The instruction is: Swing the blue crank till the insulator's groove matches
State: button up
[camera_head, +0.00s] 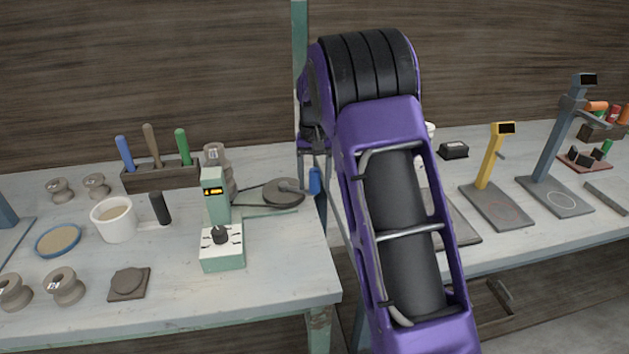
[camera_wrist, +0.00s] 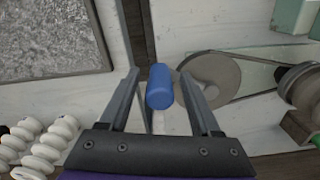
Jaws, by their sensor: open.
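The blue crank handle (camera_wrist: 160,88) stands between the two parted fingers of my gripper (camera_wrist: 159,75) in the wrist view. My gripper is open, with a gap visible on the right side of the handle; contact on the left is unclear. In the head view the handle (camera_head: 314,181) shows at the right end of the crank on a grey wheel (camera_head: 283,193), just left of my purple arm. A belt runs from the wheel to the insulator's spindle. The grey-brown insulator (camera_head: 217,158) stands behind the green display box (camera_head: 216,200); it is partly hidden. Its groove alignment is not readable.
The left table holds a tool rack (camera_head: 160,178), a white cup (camera_head: 114,219), a blue dish (camera_head: 58,240) and several loose insulators. A gap separates it from the right table, where a yellow stand (camera_head: 492,160) stands. White ribbed pieces (camera_wrist: 45,148) lie at lower left in the wrist view.

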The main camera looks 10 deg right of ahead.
grip_shut()
dwell(0.3)
dwell(1.2)
